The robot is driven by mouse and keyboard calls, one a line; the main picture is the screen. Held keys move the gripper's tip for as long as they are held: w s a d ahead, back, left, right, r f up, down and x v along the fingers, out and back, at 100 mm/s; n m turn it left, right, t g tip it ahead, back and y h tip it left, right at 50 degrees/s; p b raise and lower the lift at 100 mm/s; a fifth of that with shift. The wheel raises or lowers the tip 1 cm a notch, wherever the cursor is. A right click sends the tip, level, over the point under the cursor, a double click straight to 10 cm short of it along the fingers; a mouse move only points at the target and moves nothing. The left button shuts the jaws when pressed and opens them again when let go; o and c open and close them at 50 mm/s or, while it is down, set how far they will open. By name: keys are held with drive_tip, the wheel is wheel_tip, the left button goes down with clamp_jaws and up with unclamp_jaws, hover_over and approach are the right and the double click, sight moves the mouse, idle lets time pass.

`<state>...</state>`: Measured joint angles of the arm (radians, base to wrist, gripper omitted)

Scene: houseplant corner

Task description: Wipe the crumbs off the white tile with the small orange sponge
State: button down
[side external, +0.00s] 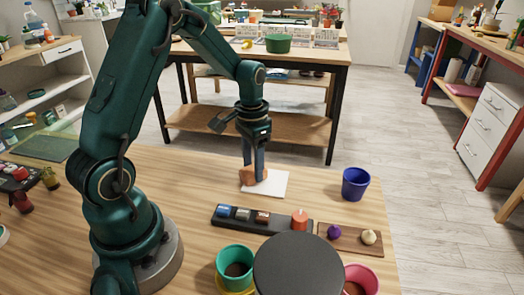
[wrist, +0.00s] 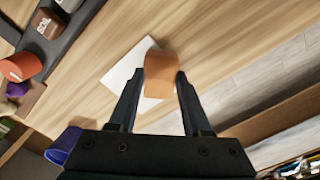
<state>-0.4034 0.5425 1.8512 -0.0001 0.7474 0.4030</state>
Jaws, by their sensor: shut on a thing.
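The small orange sponge (side external: 247,177) is between the fingers of my gripper (side external: 256,172), which is shut on it. The white tile (side external: 276,184) lies flat on the wooden table, and the sponge is at its left part in the side view. In the wrist view the sponge (wrist: 161,68) is held between both fingertips (wrist: 160,80) and covers part of the tile (wrist: 124,72). I cannot tell whether the sponge touches the tile or is just above it. No crumbs can be made out; the sponge and fingers hide part of the tile.
A wooden board (side external: 348,246) holds a purple and a cream bulb. A teal pot (side external: 235,258) stands nearer.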

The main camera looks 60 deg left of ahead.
drive_tip(key=shift+w+d, duration=2.4)
drive_tip(key=shift+d, duration=0.05)
wheel_tip(320, 180, up, 8)
drive_tip(key=shift+s+a, duration=0.1)
drive_tip(key=shift+s, duration=0.05)
